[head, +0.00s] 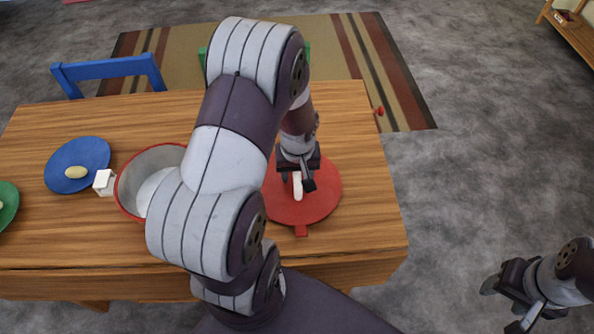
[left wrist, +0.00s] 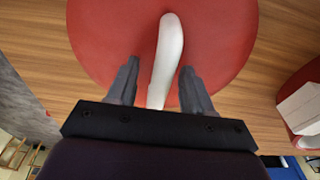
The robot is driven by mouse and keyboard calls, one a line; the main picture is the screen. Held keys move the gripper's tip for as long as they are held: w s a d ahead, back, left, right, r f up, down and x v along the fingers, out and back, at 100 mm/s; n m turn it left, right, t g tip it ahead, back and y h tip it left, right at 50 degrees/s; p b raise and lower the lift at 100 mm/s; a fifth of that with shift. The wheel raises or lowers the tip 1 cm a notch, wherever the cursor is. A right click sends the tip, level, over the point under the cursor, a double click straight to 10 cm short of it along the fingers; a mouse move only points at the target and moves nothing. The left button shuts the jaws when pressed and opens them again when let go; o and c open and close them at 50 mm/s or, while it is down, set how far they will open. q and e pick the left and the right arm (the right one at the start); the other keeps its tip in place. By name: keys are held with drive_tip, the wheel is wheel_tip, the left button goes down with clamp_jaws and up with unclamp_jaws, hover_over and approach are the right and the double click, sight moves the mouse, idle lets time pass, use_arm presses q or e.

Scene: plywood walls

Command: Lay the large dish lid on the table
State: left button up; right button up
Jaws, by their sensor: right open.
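The large dish lid (head: 325,200) is a round red disc with a white bar handle (left wrist: 168,55). It appears flat over the right part of the wooden table (head: 360,140). A red tab (head: 301,231) juts out at its front edge; whether a dish sits beneath is hidden. My left gripper (head: 298,183) is above the lid, with its fingers on either side of the handle. In the left wrist view the left gripper (left wrist: 158,82) is open, with gaps beside the handle. My right gripper (head: 513,304) is open and empty, off the table at lower right.
A red-rimmed bowl (head: 126,190) with a grey inside is left of my arm, partly hidden. A white block-like item (head: 104,182) is beside it. A blue plate (head: 90,152) bears a pale oval item (head: 76,172). A green plate (head: 8,212) is at far left. A blue chair (head: 108,68) stands behind.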

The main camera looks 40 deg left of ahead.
use_arm(q)
drive_tip(key=shift+r, duration=0.4)
wheel_tip(320, 180, up, 11)
drive_tip(key=s+p, duration=0.1)
drive_tip(key=p, duration=0.1)
drive_tip(key=s+d+m+h, duration=0.1)
drive_tip(key=s+d+m, duration=0.3)
drive_tip(key=d+m, duration=0.4)
drive_tip(key=d, duration=0.3)
drive_tip(key=shift+s+r, duration=0.25)
drive_tip(key=shift+r, duration=0.1)
drive_tip(key=shift+d, duration=0.1)
